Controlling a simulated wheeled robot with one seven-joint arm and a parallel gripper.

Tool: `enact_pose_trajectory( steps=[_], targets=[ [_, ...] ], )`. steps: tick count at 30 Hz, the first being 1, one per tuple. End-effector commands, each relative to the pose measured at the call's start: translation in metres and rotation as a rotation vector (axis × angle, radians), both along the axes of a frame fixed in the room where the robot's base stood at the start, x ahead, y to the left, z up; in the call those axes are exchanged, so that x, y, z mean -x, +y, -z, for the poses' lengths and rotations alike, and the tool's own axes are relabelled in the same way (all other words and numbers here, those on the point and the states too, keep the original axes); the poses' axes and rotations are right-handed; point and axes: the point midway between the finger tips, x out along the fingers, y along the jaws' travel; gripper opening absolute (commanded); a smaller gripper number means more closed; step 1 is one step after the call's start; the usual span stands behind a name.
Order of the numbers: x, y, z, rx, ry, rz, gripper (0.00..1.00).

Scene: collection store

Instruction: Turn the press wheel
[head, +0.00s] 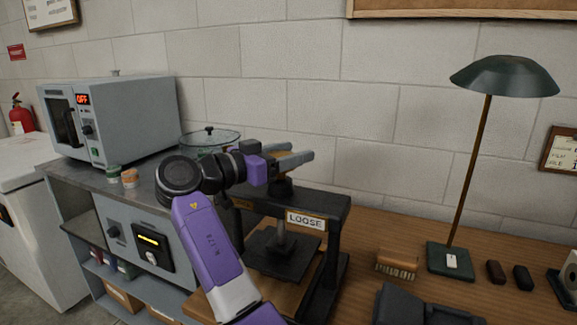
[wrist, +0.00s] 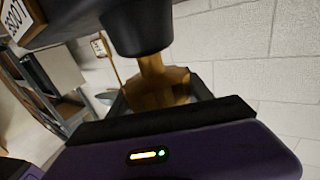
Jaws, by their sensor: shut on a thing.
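The black press stands on the wooden bench, and its crossbeam (head: 335,207) carries a sign (head: 306,220) reading LOOSE. A dark boss (head: 281,187) rises from the beam's top, and a flat plate hangs below on a metal column. My gripper (head: 294,158) reaches in from the left at the press top, with grey fingers just above the boss. It is shut on the press wheel, which the fingers mostly hide in the head view. In the wrist view a brass-coloured part (wrist: 155,88) extends from the black boss (wrist: 140,28) toward my gripper; the fingertips are not clear there.
A desk lamp (head: 505,78) stands right of the press, with a brush (head: 397,262) and small dark objects nearby. A grey oven (head: 110,118) reading OFF, two small jars and a glass-lidded vessel (head: 210,138) are on the left. A block wall stands close behind.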

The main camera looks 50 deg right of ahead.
Motion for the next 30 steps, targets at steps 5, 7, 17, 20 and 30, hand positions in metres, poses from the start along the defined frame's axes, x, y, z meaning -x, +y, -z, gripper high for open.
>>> enact_pose_trajectory(
  steps=[5,7,17,20,30],
  targets=[
    [0.004,0.000,0.002,-0.001,0.003,0.146,0.18],
    [0.005,0.000,0.002,-0.002,0.003,0.193,0.18],
    [0.010,0.002,0.002,-0.004,0.002,0.340,0.18],
    [0.011,0.002,0.002,-0.004,0.003,0.359,0.18],
    [0.011,0.002,0.002,-0.006,0.003,0.376,0.18]
  ],
)
